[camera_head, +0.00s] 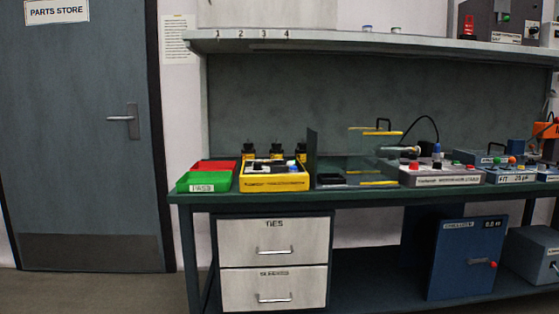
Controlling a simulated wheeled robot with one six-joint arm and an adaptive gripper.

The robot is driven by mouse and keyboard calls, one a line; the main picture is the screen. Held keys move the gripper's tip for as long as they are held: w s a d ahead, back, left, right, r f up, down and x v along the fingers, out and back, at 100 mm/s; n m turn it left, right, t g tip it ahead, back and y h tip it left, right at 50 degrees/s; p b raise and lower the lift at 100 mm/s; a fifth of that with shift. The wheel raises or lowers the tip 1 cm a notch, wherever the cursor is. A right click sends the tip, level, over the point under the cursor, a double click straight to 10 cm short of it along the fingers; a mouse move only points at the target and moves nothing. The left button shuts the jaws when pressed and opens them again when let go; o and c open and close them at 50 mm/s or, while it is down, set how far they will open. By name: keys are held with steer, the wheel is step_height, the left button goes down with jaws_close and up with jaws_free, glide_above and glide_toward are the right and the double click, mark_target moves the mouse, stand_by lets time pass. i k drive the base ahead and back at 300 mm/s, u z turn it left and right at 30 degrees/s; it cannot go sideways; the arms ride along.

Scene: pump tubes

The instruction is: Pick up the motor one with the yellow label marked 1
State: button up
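Three small black items with yellow labels stand at the back of the bench: a left one (248,151), a middle one (276,152) and a right one (301,152). The marks on their labels are too small to read, so I cannot tell which, if any, is motor one. Their lower parts are partly hidden by a yellow bin (275,184) in front. The bin holds dark, white and blue parts. My gripper is not in view.
A green bin (203,183) and a red bin (214,166) sit on the bench (400,192) at its left end. A dark upright panel (311,157) stands right of the yellow bin. Boxes and devices crowd the right. A shelf (350,47) overhangs the back.

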mark_target(300, 151)
steer(key=z, duration=0.45)
steer(key=i, duration=1.45)
steer(key=u, duration=0.75)
steer(key=i, duration=0.85)
steer(key=u, duration=0.75)
